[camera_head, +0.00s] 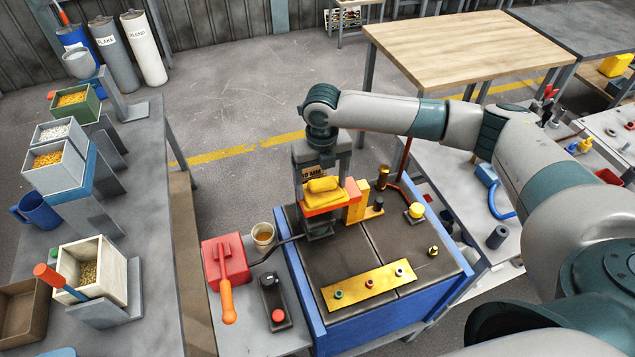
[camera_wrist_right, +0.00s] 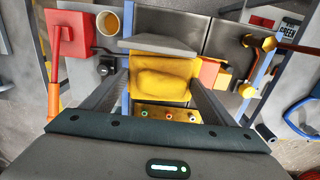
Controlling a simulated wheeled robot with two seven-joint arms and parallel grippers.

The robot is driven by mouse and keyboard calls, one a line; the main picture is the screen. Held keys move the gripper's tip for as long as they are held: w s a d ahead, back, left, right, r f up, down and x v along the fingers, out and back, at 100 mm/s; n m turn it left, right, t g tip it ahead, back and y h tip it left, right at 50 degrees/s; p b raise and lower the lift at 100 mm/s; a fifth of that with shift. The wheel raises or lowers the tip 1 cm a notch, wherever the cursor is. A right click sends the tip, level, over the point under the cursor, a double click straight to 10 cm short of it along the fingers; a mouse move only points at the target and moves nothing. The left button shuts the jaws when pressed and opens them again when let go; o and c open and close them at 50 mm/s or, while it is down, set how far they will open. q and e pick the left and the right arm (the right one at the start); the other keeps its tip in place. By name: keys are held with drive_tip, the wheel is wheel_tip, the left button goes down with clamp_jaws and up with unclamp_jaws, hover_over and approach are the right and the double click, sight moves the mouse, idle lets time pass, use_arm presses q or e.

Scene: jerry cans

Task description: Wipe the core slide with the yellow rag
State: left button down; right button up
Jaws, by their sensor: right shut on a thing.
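The yellow rag (camera_head: 323,185) is a folded, lumpy cloth above the left part of the dark-topped blue workbench. My right gripper (camera_head: 322,190) points down at it, and its two fingers are shut on the rag. In the right wrist view the rag (camera_wrist_right: 163,78) lies between the two fingers. An orange block (camera_head: 326,204) shows just under the rag, with a yellow upright block (camera_head: 354,204) beside it. I cannot tell for sure which part is the core slide; the gripper and rag hide some of this spot. My left gripper is not in view.
A gold plate (camera_head: 367,288) with several small knobs lies at the bench front. A red box with an orange handle (camera_head: 226,262), a cup (camera_head: 263,236) and a dark switch box (camera_head: 273,302) stand left of the bench. The dark bench top (camera_head: 385,250) is mostly clear.

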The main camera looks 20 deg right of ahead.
drive_tip(key=shift+s+d+f, duration=0.1)
drive_tip(key=shift+f, duration=0.05)
drive_tip(key=shift+s+d+p, duration=0.1)
drive_tip(key=shift+d+p, duration=0.6)
drive_tip(key=shift+d, duration=1.25)
wheel_tip(320, 180, up, 5)
drive_tip(key=p, duration=0.4)
drive_tip(key=shift+a+f, duration=0.1)
drive_tip(key=shift+f, duration=0.05)
drive_tip(key=shift+r, duration=0.8)
drive_tip(key=shift+r, duration=0.1)
drive_tip(key=shift+r, duration=1.45)
drive_tip(key=shift+f, duration=0.1)
